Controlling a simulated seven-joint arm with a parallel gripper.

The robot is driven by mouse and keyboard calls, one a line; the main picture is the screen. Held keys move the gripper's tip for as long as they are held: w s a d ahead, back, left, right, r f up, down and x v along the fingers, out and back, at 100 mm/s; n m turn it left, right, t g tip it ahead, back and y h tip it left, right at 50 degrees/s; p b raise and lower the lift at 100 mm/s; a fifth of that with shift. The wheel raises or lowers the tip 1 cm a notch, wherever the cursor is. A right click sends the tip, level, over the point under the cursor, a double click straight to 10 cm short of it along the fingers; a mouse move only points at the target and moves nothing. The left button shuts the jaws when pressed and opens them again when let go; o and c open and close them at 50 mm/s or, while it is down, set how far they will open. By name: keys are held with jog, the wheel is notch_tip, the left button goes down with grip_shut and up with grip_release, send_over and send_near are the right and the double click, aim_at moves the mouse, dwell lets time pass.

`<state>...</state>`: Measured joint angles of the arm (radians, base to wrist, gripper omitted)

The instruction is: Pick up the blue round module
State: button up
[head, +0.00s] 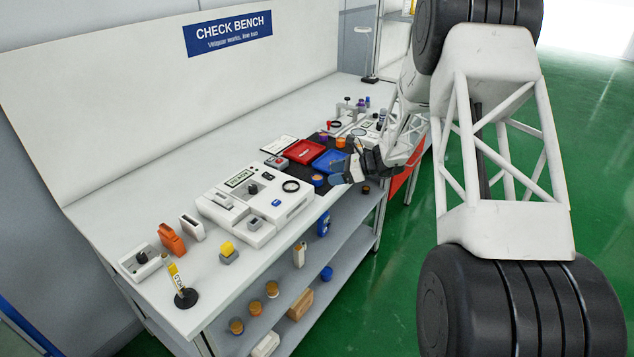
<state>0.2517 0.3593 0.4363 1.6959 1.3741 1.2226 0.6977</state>
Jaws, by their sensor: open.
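A small round module (318,180) with a blue side and an orange-brown top sits at the front edge of the dark mat (300,175) on the bench. My gripper (337,174) is just right of it, low over the mat's front right edge, with its fingers pointing left toward it. The gripper is open and I see nothing held in it. Whether a fingertip touches the module is too small to tell. Another blue round piece (327,273) lies on the shelf below the bench.
A red tray (304,151) and a blue tray (330,161) lie behind the gripper. A white test unit (258,205) stands left of the mat.

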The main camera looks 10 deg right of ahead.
aim_at(313, 178)
jog(key=shift+a, duration=0.15)
jog(key=shift+x, duration=2.45)
jog(key=c, duration=1)
jog(key=shift+r, duration=0.1)
jog(key=shift+r, duration=1.4)
jog(key=shift+s+r, duration=0.15)
jog(key=shift+r, duration=0.2)
jog(key=s, duration=0.5)
jog(key=s+r, duration=0.1)
jog(key=s, duration=0.9)
jog(key=shift+s+r, duration=0.15)
jog(key=shift+s, duration=0.2)
